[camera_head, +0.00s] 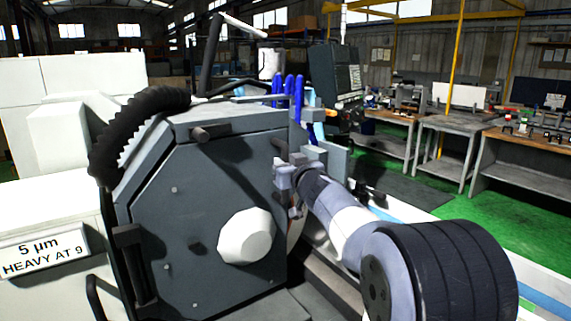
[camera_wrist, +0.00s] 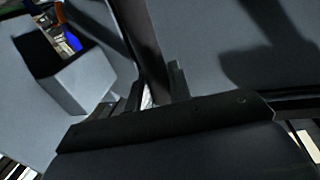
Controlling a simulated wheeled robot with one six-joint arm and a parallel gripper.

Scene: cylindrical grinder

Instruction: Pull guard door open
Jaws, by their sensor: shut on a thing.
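The guard door appears to be the dark grey panel (camera_head: 190,215) on the grinder's housing, with a white many-sided knob near its lower middle. My gripper (camera_head: 284,180) is at the panel's right edge, with my arm reaching in from the lower right. In the wrist view a broad grey panel (camera_wrist: 215,40) fills the upper right, and my gripper (camera_wrist: 154,88) has its two dark fingers beside that panel's left edge. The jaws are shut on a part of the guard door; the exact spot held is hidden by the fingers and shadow.
A black ribbed hose (camera_head: 130,130) arches over the housing's left side. Blue hoses (camera_head: 288,88) stand just above my gripper. A white sign (camera_head: 45,255) is at the left. Workbenches (camera_head: 445,130) stand at the back right, with green floor (camera_head: 510,237) free before them.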

